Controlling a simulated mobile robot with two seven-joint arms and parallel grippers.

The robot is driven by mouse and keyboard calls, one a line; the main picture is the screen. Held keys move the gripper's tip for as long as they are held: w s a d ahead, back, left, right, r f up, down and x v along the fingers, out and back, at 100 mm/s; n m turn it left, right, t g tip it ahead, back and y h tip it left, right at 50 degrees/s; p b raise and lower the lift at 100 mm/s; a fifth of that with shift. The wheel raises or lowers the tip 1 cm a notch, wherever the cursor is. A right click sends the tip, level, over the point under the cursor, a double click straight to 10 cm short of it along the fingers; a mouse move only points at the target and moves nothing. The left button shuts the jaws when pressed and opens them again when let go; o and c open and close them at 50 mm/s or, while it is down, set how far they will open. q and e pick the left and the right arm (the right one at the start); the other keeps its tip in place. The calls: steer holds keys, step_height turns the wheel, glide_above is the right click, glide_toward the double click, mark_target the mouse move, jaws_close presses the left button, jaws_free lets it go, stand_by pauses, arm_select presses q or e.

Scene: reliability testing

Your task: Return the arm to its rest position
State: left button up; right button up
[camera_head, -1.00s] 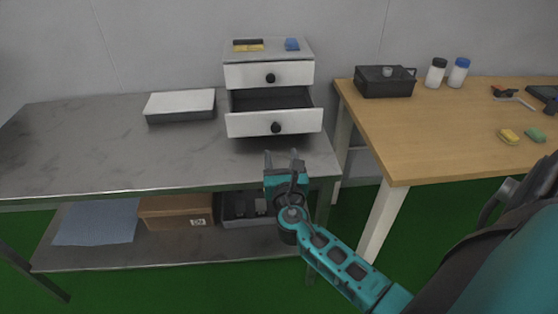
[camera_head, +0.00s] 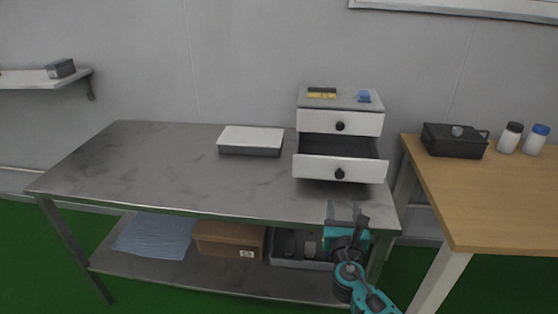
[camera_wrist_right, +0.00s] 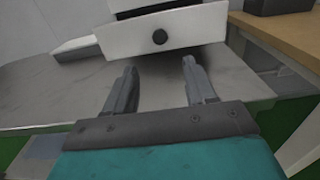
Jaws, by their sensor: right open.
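My right gripper (camera_head: 346,214) is open and empty at the front edge of the grey metal table, below and in front of the drawer unit. In the right wrist view the two fingers of the right gripper (camera_wrist_right: 160,82) stand apart with nothing between them. The drawer unit (camera_head: 341,122) stands on the table's right part; its lower drawer (camera_head: 340,170) is pulled open and its upper drawer is shut. The lower drawer's front with its dark knob also shows in the right wrist view (camera_wrist_right: 185,34), beyond the fingertips. My left gripper is not in view.
The grey metal table (camera_head: 150,170) is mostly bare, with a white-topped box (camera_head: 251,140) on it. Its lower shelf holds a cardboard box (camera_head: 229,239). A wooden table (camera_head: 490,205) at the right bears a black case (camera_head: 454,141) and two bottles. A wall shelf (camera_head: 30,80) is at left.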

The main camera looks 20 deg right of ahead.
arm_select(q)
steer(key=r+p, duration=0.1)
steer(key=p, duration=0.1)
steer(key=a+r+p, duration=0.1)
steer(key=p, duration=0.1)
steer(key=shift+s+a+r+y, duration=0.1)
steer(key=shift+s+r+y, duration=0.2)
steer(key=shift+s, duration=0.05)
arm_select(e)
steer(key=s+a+f+m+g+y, duration=0.2)
steer(key=s+a+f+m+y, duration=0.2)
steer(key=s+a+m, duration=0.5)
steer(key=s+a+f+m+g+y, duration=0.2)
steer(key=s+a+f+m+y, duration=0.2)
steer(key=m, duration=1.4)
steer(key=s+a+y, duration=0.3)
steer(key=s+a, duration=0.2)
steer(key=shift+s+a+f+g, duration=0.35)
steer(key=shift+s+g, duration=0.05)
